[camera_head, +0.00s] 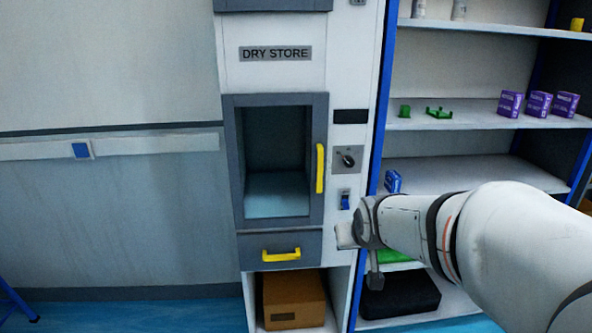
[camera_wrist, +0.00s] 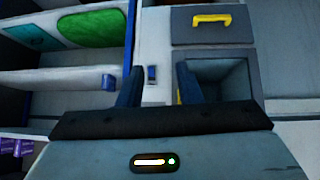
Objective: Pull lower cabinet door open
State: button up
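The DRY STORE cabinet has a grey-framed door (camera_head: 231,165) with a window and a yellow vertical handle (camera_head: 320,168) on its right side. The door looks shut. In the wrist view, which is turned upside down, the door frame (camera_wrist: 240,54) is at upper right. A sliver of yellow, apparently the door handle (camera_wrist: 179,96), shows beside the right finger, mostly hidden. My gripper (camera_head: 345,236) is right of and below the handle, in front of the cabinet's right edge. In the wrist view my gripper (camera_wrist: 160,85) has its two dark fingers apart, with nothing held between them.
A drawer with a yellow handle (camera_head: 281,255) is below the door, above a cardboard box (camera_head: 292,300). A knob (camera_head: 347,157) and a blue switch (camera_head: 345,200) are on the right panel. Shelves (camera_head: 440,122) with small goods stand to the right.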

jog(key=w+t, duration=0.4)
jog(key=w, duration=0.8)
jog(key=n+t+y+b, duration=0.2)
jog(key=t+y, duration=0.2)
jog(key=t, duration=0.1)
send_near(321, 167)
jog(key=w, duration=0.3)
jog(key=shift+y, duration=0.4)
jog(key=p+x, duration=0.1)
jog(key=x, duration=0.7)
jog(key=shift+s+a+f+p, duration=0.1)
jog(key=shift+f+p, duration=0.05)
jog(key=shift+p, duration=0.15)
jog(key=shift+c, duration=0.2)
grip_shut()
